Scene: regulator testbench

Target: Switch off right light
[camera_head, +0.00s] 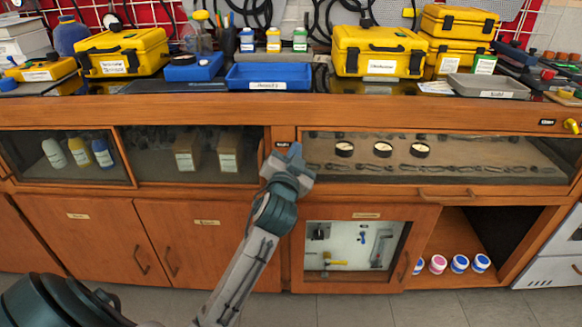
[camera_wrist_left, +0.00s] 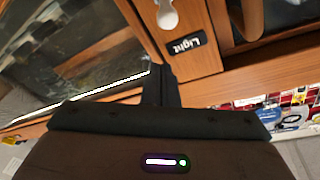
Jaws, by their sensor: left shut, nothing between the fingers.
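My left gripper (camera_head: 285,158) is at the wooden post between the left and right glass display compartments. In the left wrist view its black fingers (camera_wrist_left: 161,72) are shut and empty. A black label reading "Light" (camera_wrist_left: 184,45) is just beyond the fingertips, and a pale metal switch (camera_wrist_left: 167,17) sits beside it on the wood. The fingers appear apart from the switch; contact with the wood cannot be told. In the head view the small dark label (camera_head: 282,143) shows above the gripper, while the switch is not clearly visible. The right display compartment (camera_head: 470,160) looks lit. My right gripper is not in view.
The worktop above holds yellow cases (camera_head: 380,52), a blue tray (camera_head: 268,76) and bottles. Round gauges (camera_head: 382,149) lie in the right compartment. A bright light strip (camera_wrist_left: 85,97) edges the glass in the wrist view. A yellow handle (camera_head: 571,126) projects at far right.

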